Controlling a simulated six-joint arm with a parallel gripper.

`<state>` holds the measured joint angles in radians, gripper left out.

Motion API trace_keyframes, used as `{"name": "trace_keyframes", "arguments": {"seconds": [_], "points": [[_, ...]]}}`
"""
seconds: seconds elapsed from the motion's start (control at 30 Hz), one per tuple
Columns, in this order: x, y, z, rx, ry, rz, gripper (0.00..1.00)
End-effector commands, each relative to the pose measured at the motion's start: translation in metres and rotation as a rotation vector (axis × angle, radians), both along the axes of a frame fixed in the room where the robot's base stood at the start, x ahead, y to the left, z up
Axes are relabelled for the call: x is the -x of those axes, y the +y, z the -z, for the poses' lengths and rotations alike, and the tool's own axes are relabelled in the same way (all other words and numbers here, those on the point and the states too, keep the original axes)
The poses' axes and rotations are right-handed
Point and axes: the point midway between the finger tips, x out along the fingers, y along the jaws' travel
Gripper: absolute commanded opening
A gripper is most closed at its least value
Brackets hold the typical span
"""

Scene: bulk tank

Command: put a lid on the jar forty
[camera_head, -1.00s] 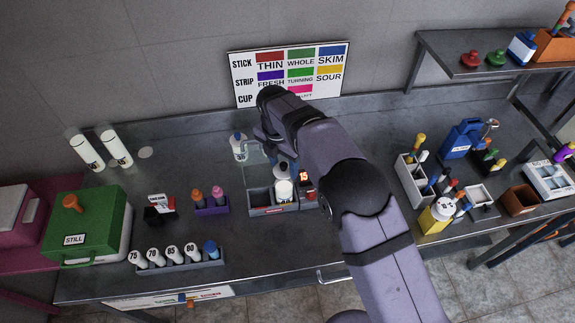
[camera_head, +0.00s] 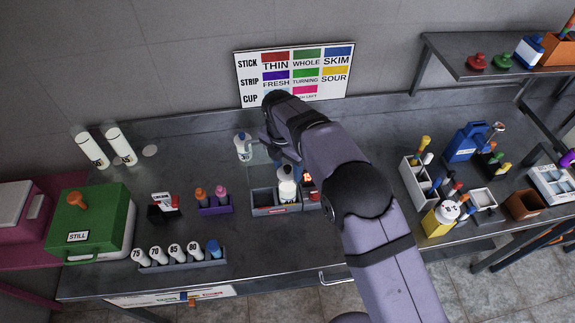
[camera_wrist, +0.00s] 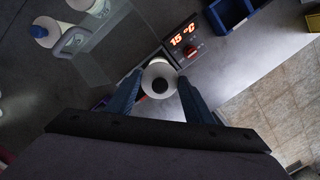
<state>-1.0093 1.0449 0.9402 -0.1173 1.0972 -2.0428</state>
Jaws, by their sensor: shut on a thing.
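My gripper (camera_wrist: 160,94) is shut on a round white piece with a dark centre (camera_wrist: 158,78), which looks like a lid or a capped top. The blue fingers close on its two sides. In the head view the arm partly hides the gripper. A white jar (camera_head: 287,188) stands upright in the grey compartment box below the gripper; I cannot tell whether the held piece touches it or is part of it. I cannot read the number forty on any jar.
A red 15 °C display (camera_wrist: 183,35) is beside the gripper. A grey rack (camera_head: 182,264) holds several numbered white vials. A purple holder (camera_head: 215,208), a green STILL case (camera_head: 92,225) and a white caddy (camera_head: 415,181) stand around. The counter's front middle is clear.

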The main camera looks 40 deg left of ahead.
Motion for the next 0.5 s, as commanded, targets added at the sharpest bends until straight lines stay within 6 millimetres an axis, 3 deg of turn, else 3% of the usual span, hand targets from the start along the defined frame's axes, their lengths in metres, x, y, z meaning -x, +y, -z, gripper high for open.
{"name": "trace_keyframes", "arguments": {"seconds": [0.5], "points": [[0.0, 0.0, 0.03, 0.001, 0.0, 0.0, 0.26]]}}
